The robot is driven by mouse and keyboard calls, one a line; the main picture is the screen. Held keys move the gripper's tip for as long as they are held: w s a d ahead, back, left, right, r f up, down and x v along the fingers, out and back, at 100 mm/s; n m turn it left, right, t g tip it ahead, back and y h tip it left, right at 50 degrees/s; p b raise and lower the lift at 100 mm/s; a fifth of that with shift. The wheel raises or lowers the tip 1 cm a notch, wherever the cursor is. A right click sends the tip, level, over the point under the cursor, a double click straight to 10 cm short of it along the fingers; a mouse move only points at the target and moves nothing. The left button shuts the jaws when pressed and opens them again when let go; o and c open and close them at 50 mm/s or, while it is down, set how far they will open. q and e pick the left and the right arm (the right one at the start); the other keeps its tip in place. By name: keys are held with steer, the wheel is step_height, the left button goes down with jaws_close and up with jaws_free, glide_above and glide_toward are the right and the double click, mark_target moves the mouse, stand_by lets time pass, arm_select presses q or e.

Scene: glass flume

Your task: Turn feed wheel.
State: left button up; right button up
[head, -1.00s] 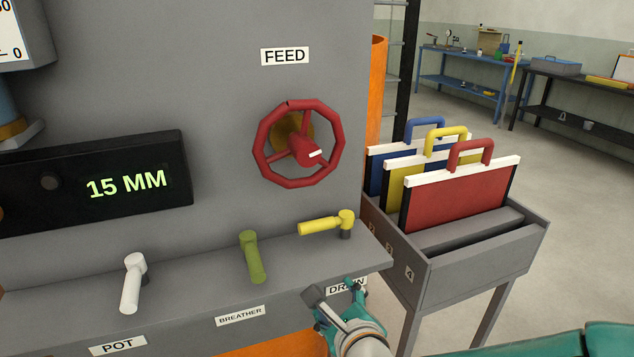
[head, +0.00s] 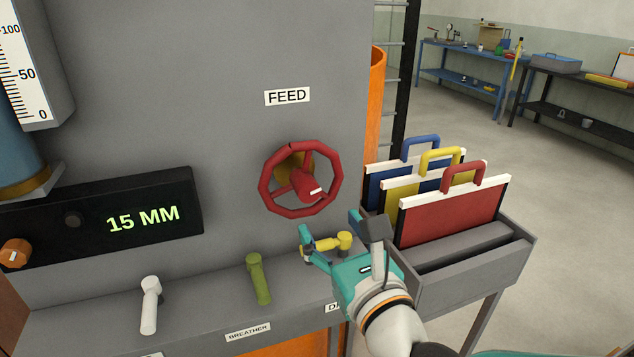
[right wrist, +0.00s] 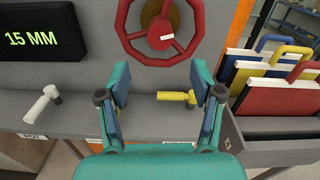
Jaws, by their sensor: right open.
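The red feed wheel (head: 300,212) is mounted on the grey panel under the FEED label (head: 287,96). It has a red hub with a white mark, which points to the right. In the right wrist view the wheel (right wrist: 143,56) is at the top middle, beyond the fingers. My right gripper (head: 331,224) is open and empty, just below and in front of the wheel, apart from it. Its fingers (right wrist: 164,88) frame the yellow lever in the wrist view, with none visibly gripped. My left gripper is in neither view.
The yellow lever (head: 326,244), green lever (head: 259,279) and white lever (head: 150,304) stand on the ledge below the wheel. A black display (head: 95,222) reads 15 MM. A grey rack (head: 470,277) with blue, yellow and red plates stands right of the panel.

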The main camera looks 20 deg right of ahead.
mark_target(310, 195)
steer(key=w+p, duration=0.1)
steer(key=w, duration=0.9)
steer(key=shift+w+a, duration=0.15)
steer(key=shift+w, duration=0.1)
jaws_close()
